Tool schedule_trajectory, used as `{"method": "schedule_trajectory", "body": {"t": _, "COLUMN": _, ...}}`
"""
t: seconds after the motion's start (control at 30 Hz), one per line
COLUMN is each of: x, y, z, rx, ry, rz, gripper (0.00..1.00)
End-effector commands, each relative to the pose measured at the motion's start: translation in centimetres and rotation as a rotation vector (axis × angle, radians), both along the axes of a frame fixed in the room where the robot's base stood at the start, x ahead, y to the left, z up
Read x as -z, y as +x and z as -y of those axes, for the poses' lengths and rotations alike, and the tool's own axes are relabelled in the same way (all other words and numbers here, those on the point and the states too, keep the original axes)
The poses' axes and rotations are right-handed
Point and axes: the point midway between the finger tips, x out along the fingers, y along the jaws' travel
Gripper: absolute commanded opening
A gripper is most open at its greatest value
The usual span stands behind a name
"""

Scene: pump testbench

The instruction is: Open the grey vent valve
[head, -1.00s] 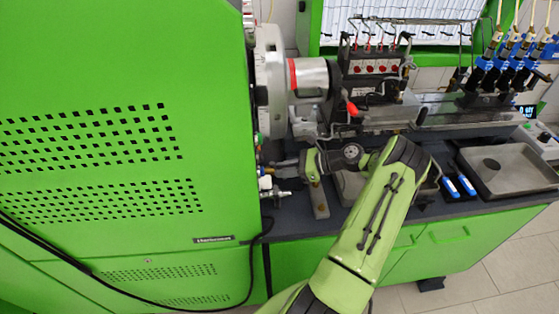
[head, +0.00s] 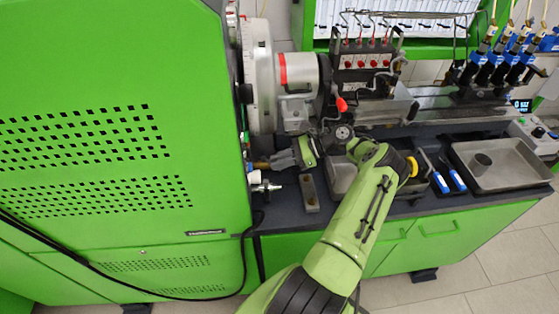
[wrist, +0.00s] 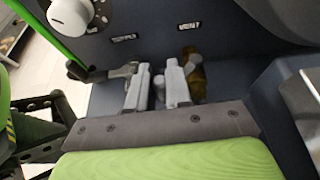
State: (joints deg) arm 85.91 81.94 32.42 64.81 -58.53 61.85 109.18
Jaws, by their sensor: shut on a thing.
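My gripper (head: 282,160) is at the right side wall of the green cabinet, level with its small fittings. In the wrist view its two pale fingers (wrist: 157,80) are close together, shut on a small grey part between them, apparently the handle of the grey vent valve (wrist: 159,91). A brass fitting (wrist: 196,77) sits just right of the fingers, below the VENT label (wrist: 189,26). The fingers hide much of the valve, so its handle angle cannot be told. A grey metal fitting (wrist: 119,73) is left of the fingers, below the SUPPLY label (wrist: 123,37).
A silver fitting (head: 266,187) sticks out just below my gripper. A grey block (head: 309,193) stands on the bench nearby. The large grey drive housing (head: 259,75) and red-banded cylinder (head: 299,74) are above. A metal tray (head: 510,178) lies at the right.

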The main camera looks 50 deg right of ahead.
Motion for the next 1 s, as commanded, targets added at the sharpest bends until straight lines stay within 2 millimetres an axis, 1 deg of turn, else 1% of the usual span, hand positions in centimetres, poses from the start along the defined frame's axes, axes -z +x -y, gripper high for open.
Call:
{"method": "schedule_trajectory", "body": {"t": 0.03, "x": -0.1, "y": 0.1, "z": -0.1, "rx": -0.001, "ry": 0.000, "rz": 0.003, "gripper": 0.00}}
{"method": "schedule_trajectory", "body": {"t": 0.07, "x": -0.1, "y": 0.1, "z": -0.1, "rx": -0.001, "ry": 0.000, "rz": 0.003, "gripper": 0.24}}
{"method": "schedule_trajectory", "body": {"t": 0.1, "x": -0.1, "y": 0.1, "z": -0.1, "rx": -0.001, "ry": 0.000, "rz": 0.003, "gripper": 0.30}}
{"method": "schedule_trajectory", "body": {"t": 0.2, "x": -0.1, "y": 0.1, "z": -0.1, "rx": -0.001, "ry": 0.000, "rz": 0.003, "gripper": 0.42}}
{"method": "schedule_trajectory", "body": {"t": 0.47, "x": -0.1, "y": 0.0, "z": 0.1, "rx": 0.001, "ry": 0.000, "rz": 0.002, "gripper": 0.42}}
{"method": "schedule_trajectory", "body": {"t": 0.57, "x": -0.5, "y": -0.7, "z": 0.9, "rx": 0.004, "ry": 0.000, "rz": 0.005, "gripper": 0.42}}
{"method": "schedule_trajectory", "body": {"t": 0.8, "x": -2.4, "y": -3.6, "z": 4.2, "rx": 0.003, "ry": -0.001, "rz": 0.006, "gripper": 0.42}}
{"method": "schedule_trajectory", "body": {"t": 0.9, "x": -2.8, "y": -4.3, "z": 5.0, "rx": 0.001, "ry": 0.000, "rz": 0.003, "gripper": 0.42}}
{"method": "schedule_trajectory", "body": {"t": 1.0, "x": -2.9, "y": -4.6, "z": 5.2, "rx": 0.000, "ry": 0.000, "rz": 0.003, "gripper": 0.42}}
